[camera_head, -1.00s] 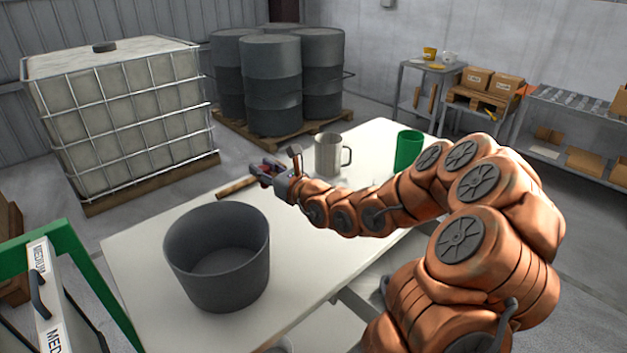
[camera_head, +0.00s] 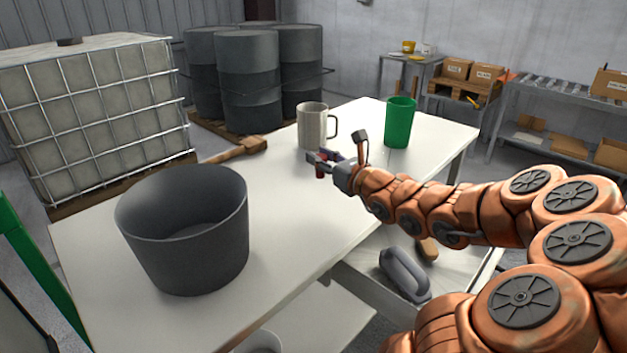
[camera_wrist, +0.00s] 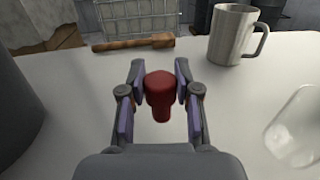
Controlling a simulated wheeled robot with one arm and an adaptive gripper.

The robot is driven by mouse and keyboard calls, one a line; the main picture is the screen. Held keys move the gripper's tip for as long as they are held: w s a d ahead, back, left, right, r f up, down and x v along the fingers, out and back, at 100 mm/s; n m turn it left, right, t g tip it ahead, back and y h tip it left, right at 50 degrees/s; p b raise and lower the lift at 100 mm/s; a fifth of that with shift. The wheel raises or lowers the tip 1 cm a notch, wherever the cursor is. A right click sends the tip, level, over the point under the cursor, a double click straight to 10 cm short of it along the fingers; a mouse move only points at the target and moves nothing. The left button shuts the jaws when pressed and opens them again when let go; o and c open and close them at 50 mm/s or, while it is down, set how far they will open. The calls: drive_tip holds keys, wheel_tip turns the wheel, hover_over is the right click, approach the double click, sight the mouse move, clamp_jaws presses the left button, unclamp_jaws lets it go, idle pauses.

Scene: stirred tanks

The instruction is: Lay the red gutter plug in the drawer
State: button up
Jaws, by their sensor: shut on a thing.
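The red gutter plug (camera_wrist: 160,92) sits between the two fingers of my gripper (camera_wrist: 160,85) in the wrist view. The gripper is shut on it and holds it above the white table. In the head view my gripper (camera_head: 322,160) is over the table, just in front of the steel mug, and its fingers mostly hide the plug. What looks like the open drawer (camera_head: 362,300) juts out below the table's front edge, to the lower right of my gripper. A grey handled object (camera_head: 405,275) and a brown piece (camera_head: 428,250) lie in it. My arm hides its right part.
On the table (camera_head: 290,220) stand a large dark grey bucket (camera_head: 190,245), a steel mug (camera_head: 312,125) and a green cup (camera_head: 400,122). A wooden mallet (camera_head: 240,150) lies by the far edge. A pale translucent thing (camera_wrist: 295,130) shows at right in the wrist view.

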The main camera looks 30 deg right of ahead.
drive_tip(key=shift+s+d+f, duration=0.25)
drive_tip(key=shift+d+f, duration=0.1)
drive_tip(key=shift+d, duration=0.15)
drive_tip(key=w+d, duration=0.2)
drive_tip(key=w, duration=0.2)
drive_tip(key=w+d+f+p, duration=0.1)
drive_tip(key=w+d, duration=0.1)
drive_tip(key=w, duration=0.3)
drive_tip(key=w+d, duration=0.2)
drive_tip(key=w, duration=0.3)
drive_tip(key=shift+w+d+f+p, duration=0.1)
drive_tip(key=shift+f+p, duration=0.1)
drive_tip(key=shift+p, duration=0.15)
drive_tip(key=shift+w+f, duration=0.1)
drive_tip(key=shift+f, duration=1.6)
drive_tip(key=shift+f, duration=0.15)
drive_tip(key=shift+f, duration=0.1)
drive_tip(key=o, duration=0.9)
drive_tip(key=shift+o, duration=0.2)
